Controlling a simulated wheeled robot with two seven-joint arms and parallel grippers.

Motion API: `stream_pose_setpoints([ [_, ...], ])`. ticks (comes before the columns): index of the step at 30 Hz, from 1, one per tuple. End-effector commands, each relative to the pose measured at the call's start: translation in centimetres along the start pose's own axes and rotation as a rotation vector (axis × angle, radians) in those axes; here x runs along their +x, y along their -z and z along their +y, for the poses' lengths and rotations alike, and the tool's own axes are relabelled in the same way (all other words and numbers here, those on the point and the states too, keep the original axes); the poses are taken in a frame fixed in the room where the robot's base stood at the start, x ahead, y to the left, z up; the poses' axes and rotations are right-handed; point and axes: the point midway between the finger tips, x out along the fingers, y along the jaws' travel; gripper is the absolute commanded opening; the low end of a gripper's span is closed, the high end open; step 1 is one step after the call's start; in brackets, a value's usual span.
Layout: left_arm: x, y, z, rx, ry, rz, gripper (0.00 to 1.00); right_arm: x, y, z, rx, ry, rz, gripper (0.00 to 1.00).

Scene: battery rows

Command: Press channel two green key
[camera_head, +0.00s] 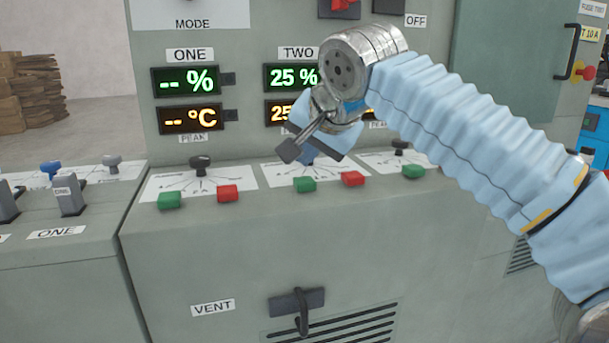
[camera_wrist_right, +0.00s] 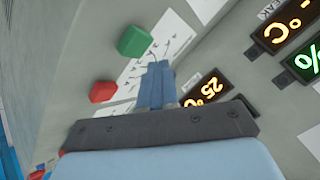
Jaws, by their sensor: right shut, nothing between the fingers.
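The channel two green key (camera_head: 304,184) sits on the sloped console ledge below the TWO display, left of a red key (camera_head: 352,179). A green key (camera_wrist_right: 134,40), which appears to be the same one, shows in the right wrist view with a red key (camera_wrist_right: 102,91) beside it. My right gripper (camera_head: 303,150) is shut and empty. My left gripper is not in view.
Channel one's green key (camera_head: 169,200) and red key (camera_head: 228,193) lie to the left. Another green key (camera_head: 413,171) lies to the right. A VENT handle (camera_head: 302,312) juts from the front face.

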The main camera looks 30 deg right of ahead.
Motion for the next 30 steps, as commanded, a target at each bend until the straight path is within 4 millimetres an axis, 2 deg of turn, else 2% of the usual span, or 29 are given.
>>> stream_pose_setpoints([
  [1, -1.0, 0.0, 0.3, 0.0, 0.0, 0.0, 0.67, -0.7, 0.5, -0.5, 0.0, 0.0, 0.0, 0.0],
  [3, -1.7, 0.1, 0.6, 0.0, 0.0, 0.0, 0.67, -1.3, 0.9, -0.9, 0.0, 0.0, 0.0, 0.0],
  [11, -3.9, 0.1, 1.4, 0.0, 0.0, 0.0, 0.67, -2.9, 2.1, -2.1, 0.0, 0.0, 0.0, 0.0],
  [30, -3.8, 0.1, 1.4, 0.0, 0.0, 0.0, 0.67, -2.9, 2.1, -2.1, 0.0, 0.0, 0.0, 0.0],
])
